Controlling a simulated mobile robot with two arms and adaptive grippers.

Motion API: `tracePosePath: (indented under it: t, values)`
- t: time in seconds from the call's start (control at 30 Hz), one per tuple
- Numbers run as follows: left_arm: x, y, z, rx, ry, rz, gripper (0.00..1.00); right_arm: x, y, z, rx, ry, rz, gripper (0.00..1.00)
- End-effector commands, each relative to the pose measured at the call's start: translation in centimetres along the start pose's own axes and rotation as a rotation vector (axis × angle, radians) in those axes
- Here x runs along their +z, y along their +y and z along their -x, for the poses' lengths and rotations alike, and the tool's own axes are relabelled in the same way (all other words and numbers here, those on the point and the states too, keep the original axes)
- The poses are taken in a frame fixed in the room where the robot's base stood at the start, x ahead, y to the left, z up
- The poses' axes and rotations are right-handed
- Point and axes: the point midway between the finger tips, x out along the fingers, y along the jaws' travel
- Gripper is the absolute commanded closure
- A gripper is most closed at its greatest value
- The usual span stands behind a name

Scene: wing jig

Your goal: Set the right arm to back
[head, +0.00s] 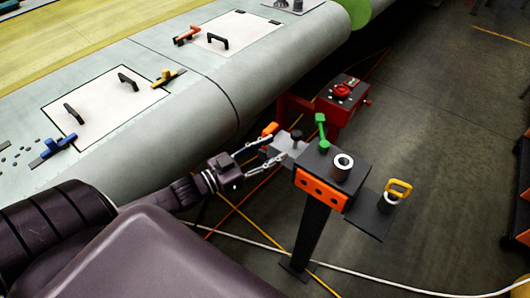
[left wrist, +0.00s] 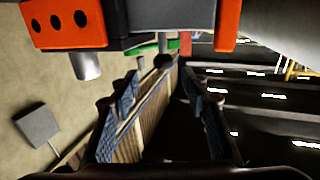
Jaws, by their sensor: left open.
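My left gripper (head: 270,147) reaches in from the left in the head view, with its two fingers apart. Its tips are close to a grey plate (head: 285,143) on the left side of a black tool stand (head: 326,168); I cannot tell whether they touch. In the left wrist view the fingers of the left gripper (left wrist: 160,88) are spread, with nothing seen held between them. My right arm and right gripper are in neither view.
The stand carries a green handle (head: 321,132), an orange block (head: 321,190) and a side shelf with a yellow handle (head: 400,188). A red box (head: 343,98) stands behind it. The grey wing (head: 190,85) fills the left.

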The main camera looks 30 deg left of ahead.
Motion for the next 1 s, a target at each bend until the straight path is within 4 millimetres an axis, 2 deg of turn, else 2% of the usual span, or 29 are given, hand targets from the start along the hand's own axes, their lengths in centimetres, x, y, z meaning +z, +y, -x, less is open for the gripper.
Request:
tracePosePath:
  t: [0.1,0.23,0.83,0.93,1.0]
  values:
    - [0.1,0.1,1.4,0.000,-0.002,0.001,0.58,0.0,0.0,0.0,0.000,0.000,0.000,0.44]
    - [0.0,0.1,2.1,0.001,0.000,0.000,0.58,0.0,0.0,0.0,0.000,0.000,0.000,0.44]
    - [0.1,0.0,2.3,0.000,-0.001,0.000,0.58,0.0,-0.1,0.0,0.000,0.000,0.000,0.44]
    - [1.4,-0.5,2.5,-0.020,-0.023,0.000,0.58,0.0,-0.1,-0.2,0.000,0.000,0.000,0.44]
    - [3.9,-1.4,2.9,-0.054,-0.064,-0.003,0.58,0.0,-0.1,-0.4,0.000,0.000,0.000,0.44]
